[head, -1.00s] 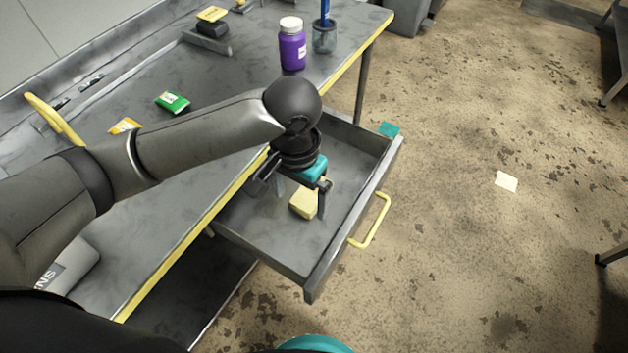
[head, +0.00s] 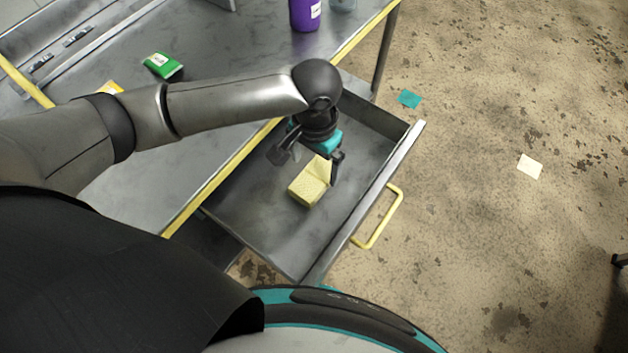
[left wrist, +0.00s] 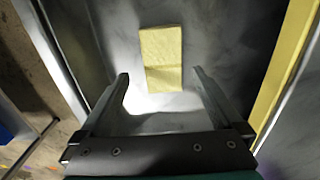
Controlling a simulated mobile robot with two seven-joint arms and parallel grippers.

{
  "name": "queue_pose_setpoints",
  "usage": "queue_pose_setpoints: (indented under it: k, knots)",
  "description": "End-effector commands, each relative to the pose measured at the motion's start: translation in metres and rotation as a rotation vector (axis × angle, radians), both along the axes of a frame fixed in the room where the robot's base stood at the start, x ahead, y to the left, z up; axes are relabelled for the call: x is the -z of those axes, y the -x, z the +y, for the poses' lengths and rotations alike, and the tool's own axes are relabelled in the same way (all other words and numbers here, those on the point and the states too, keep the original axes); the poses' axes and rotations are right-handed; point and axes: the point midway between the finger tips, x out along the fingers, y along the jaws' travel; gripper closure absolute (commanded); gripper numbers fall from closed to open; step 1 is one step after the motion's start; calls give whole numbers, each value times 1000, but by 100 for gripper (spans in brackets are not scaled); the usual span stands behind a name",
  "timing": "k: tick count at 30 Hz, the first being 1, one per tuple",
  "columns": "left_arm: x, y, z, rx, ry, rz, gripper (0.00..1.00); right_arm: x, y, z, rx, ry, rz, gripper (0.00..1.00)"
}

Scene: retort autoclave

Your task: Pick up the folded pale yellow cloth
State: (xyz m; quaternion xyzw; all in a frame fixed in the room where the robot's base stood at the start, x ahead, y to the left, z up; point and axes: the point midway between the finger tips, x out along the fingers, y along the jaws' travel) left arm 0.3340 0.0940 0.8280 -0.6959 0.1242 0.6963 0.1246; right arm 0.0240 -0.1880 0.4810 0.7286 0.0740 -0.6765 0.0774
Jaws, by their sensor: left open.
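The folded pale yellow cloth (head: 307,192) lies in the open grey drawer (head: 262,232). In the left wrist view, the cloth (left wrist: 161,58) shows as a pale yellow rectangle with a fold line across it, ahead of the fingers and in line with the gap between them. My left gripper (head: 311,166) is open and empty, pointing down over the drawer. In the head view it hangs at the cloth's upper right end and partly covers it. Whether a finger touches the cloth cannot be told. My right gripper is not in view.
The drawer has raised walls and a yellow handle (head: 382,222). The grey bench (head: 215,130) with a yellow edge holds a green packet (head: 163,66), an orange packet (head: 110,88) and a purple bottle (head: 304,12). Teal (head: 409,98) and white (head: 529,166) pieces lie on the floor.

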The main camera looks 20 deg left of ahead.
Motion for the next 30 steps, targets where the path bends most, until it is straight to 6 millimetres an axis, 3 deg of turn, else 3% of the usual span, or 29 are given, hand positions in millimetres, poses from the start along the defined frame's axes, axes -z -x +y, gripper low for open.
queue_pose_setpoints:
  k: [7, 15, 24, 30]
  knots:
    - [19, 1, 2, 1, 0, 1, 0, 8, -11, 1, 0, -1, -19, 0]
    - [57, 4, 6, 2, 0, 0, 0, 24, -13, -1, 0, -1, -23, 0]
    - [61, 4, 6, 2, -1, -1, 0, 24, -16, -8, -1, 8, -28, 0]
    - [60, 4, 6, 2, 0, -1, 21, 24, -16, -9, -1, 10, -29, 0]
